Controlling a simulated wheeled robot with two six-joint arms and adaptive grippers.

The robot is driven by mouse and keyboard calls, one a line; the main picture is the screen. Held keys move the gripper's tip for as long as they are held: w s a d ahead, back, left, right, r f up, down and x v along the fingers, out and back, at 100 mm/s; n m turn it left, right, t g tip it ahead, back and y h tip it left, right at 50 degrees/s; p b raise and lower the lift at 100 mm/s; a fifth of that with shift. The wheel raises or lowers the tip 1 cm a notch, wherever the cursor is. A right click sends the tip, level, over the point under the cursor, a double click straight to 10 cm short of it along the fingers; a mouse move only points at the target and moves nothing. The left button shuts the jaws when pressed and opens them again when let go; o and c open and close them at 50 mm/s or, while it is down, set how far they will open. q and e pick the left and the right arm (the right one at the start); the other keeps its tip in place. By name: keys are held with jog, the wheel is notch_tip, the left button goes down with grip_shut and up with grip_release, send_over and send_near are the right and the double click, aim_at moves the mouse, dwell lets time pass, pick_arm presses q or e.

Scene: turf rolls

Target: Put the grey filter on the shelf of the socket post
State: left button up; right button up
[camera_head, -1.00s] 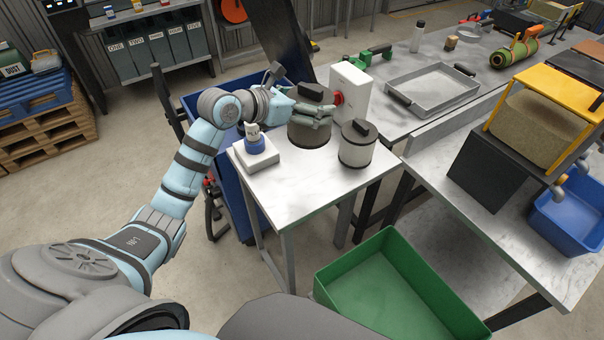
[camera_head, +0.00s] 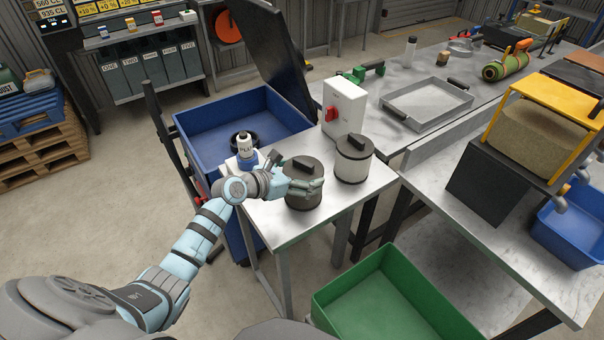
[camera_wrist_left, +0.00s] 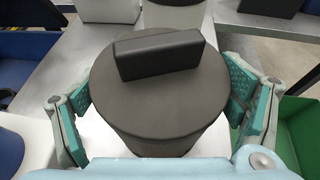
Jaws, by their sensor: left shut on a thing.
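The grey filter (camera_head: 303,183) is a squat dark cylinder with a black block handle on its lid. My left gripper (camera_head: 302,187) is shut around its side. The left wrist view shows the filter (camera_wrist_left: 160,90) upright between the two teal finger pads (camera_wrist_left: 160,105). It is over the front of the small pale table (camera_head: 290,222); I cannot tell whether its base touches. A second filter, pale with a dark lid (camera_head: 353,158), stands just behind and right of it. I cannot make out a socket post with a shelf. My right gripper is not in view.
A white box with a red knob (camera_head: 344,105) stands at the table's back. A white and blue bottle (camera_head: 244,148) stands behind my left wrist. A blue bin (camera_head: 205,110) is to the left, a green bin (camera_head: 400,265) in front. A long bench (camera_head: 480,215) runs right.

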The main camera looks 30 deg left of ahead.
pick_arm(q)
jog(key=o, duration=1.1)
jog(key=shift+f, duration=0.1)
jog(key=shift+o, duration=0.6)
jog(key=shift+r, duration=0.2)
jog(key=p+v, duration=0.2)
jog(key=v, duration=1)
jog(key=shift+w+d+r, duration=0.1)
